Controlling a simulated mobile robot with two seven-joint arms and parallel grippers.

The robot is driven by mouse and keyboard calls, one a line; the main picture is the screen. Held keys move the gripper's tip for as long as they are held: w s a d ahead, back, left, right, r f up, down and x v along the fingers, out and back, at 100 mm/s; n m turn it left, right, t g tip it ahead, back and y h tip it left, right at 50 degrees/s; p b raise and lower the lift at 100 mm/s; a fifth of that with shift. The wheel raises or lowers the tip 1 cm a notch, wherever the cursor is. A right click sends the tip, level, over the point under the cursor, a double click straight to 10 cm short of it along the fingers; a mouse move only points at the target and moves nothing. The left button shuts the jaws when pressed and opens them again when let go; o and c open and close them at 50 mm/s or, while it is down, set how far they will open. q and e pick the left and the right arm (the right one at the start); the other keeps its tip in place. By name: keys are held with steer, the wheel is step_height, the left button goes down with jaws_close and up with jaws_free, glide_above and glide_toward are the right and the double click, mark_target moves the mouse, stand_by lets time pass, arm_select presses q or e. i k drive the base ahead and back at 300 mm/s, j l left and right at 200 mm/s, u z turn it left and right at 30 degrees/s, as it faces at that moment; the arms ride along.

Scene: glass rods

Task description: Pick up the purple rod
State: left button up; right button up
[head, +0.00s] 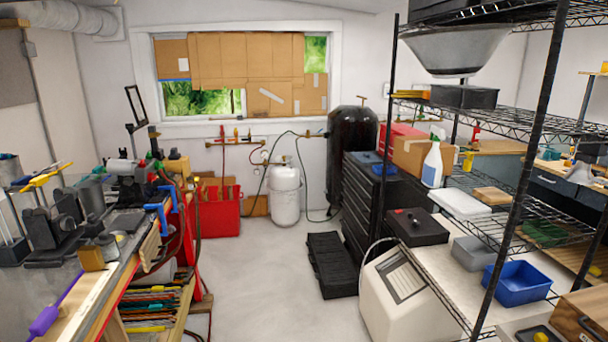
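A purple rod (45,319) lies on the light wooden edge of the left workbench, near the lower left corner of the head view. It has a thick part at its lower end and a thin part running up and to the right. Nothing is seen touching it from above. Neither of my grippers shows in the head view.
The left workbench (118,246) is crowded with tools and dark fixtures. Shelves below it hold several coloured rods (150,306). A wire shelf rack (515,150) stands on the right. A black case (331,264) lies on the floor. The middle floor is clear.

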mark_target(39, 327)
steer(key=i+u, duration=0.2)
steer(key=u, duration=0.3)
steer(key=i+l+u, duration=0.15)
steer(key=u, duration=0.3)
steer(key=i+l+u, duration=0.15)
steer(key=u, duration=0.35)
steer(key=i+l+u, duration=0.15)
steer(key=u, duration=0.2)
steer(key=l+u, duration=0.35)
steer(key=i+l+u, duration=0.1)
steer(key=l+u, duration=0.95)
steer(key=l, duration=0.2)
